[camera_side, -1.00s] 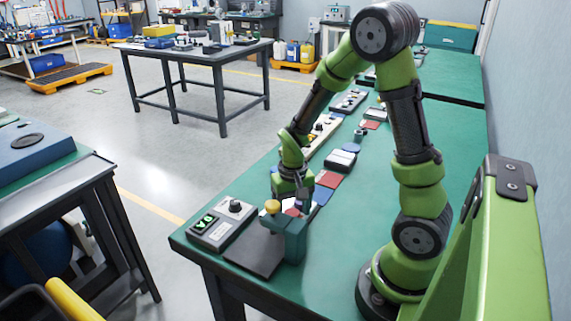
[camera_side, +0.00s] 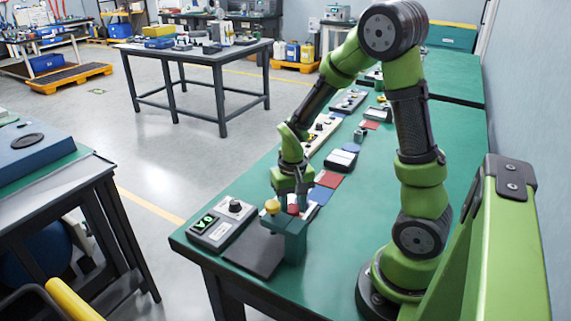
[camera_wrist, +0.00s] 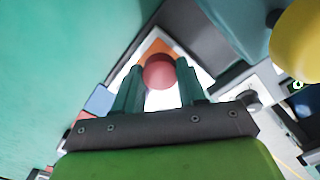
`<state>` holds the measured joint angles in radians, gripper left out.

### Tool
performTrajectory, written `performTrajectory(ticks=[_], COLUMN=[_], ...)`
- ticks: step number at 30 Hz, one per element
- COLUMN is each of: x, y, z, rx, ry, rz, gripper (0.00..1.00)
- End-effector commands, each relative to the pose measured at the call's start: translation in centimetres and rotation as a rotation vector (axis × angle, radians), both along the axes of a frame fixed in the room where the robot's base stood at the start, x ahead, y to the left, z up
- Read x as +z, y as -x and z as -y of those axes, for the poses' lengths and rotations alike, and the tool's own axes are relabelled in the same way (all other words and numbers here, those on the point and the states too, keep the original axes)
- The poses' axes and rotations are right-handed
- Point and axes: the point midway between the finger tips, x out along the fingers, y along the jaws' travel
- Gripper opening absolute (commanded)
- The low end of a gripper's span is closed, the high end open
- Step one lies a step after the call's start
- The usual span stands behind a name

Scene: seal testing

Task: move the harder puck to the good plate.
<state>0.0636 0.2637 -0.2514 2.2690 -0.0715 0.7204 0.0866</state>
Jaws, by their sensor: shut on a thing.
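My gripper (camera_wrist: 158,88) is shut on a red round puck (camera_wrist: 158,72), which sits between its two teal fingers. In the side view my gripper (camera_side: 296,190) is low at the teal tester (camera_side: 293,245), with the red puck (camera_side: 293,209) just below the fingers. In the wrist view an orange patch (camera_wrist: 160,46) with a white border lies behind the puck; I cannot tell whether the puck touches it. A red plate (camera_side: 328,179) and a blue plate (camera_side: 320,196) lie on the bench beyond the tester. I cannot tell which is the good plate.
The tester's yellow knob (camera_side: 272,206) stands close left of my gripper. Several devices line the bench's left side. The green bench top (camera_side: 345,235) is clear to the right.

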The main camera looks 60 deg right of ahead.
Motion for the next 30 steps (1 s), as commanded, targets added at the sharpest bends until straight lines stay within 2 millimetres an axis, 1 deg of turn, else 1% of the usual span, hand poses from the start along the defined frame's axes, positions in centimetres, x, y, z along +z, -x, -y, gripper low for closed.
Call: performTrajectory(ticks=[1,3,9,12,14,17,20,21,23,24,27,30], x=[1.1,2.5,6.4,7.7,7.9,7.6,6.8,6.4,5.8,5.5,4.8,4.6], y=[-0.1,-0.2,-0.1,0.0,0.3,0.8,1.2,1.4,1.7,1.8,2.1,1.6], z=[0.0,0.0,0.0,0.3,1.0,3.1,6.3,7.6,9.5,10.7,13.2,14.5], rx=[0.001,0.001,0.000,-0.010,-0.032,-0.102,-0.162,-0.174,-0.181,-0.178,-0.149,-0.079], ry=[0.001,0.001,0.003,0.002,0.001,0.001,-0.003,-0.004,-0.009,-0.010,-0.012,-0.006], rz=[0.008,0.008,0.007,0.003,-0.006,-0.026,-0.040,-0.043,-0.043,-0.041,-0.032,-0.013], gripper=[0.11,0.11,0.11,0.11,0.11,0.11,0.11,0.11,0.11,0.11,0.11,0.11])
